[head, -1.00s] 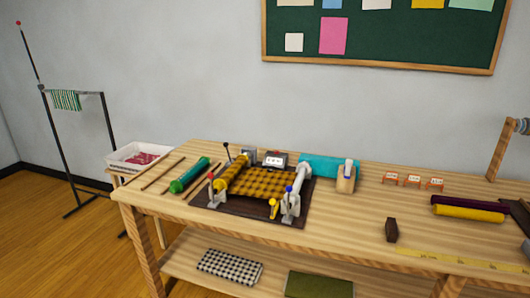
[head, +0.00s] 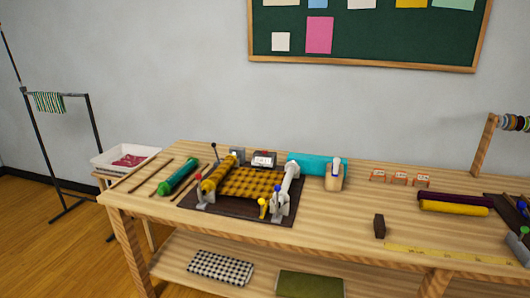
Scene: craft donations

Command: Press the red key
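A fabric-winding machine (head: 285,216) stands on the wooden table, with yellow-and-black plaid cloth (head: 252,183) stretched between its rollers. A small counter box (head: 263,160) with a white face sits at its back edge; any key on it is too small to make out. A small red knob (head: 198,178) shows at the machine's left side, and I cannot tell whether it is a key. A blue knob (head: 277,189) and a yellow part (head: 263,204) are at its front right. Neither of my grippers is in view.
A teal roll (head: 308,165) lies behind the machine, and a green roll (head: 178,177) lies to its left. A white bin (head: 125,158) stands left of the table (head: 340,225). Purple and yellow rolls (head: 455,205) and a dark block (head: 379,226) lie right. The table's middle right is mostly clear.

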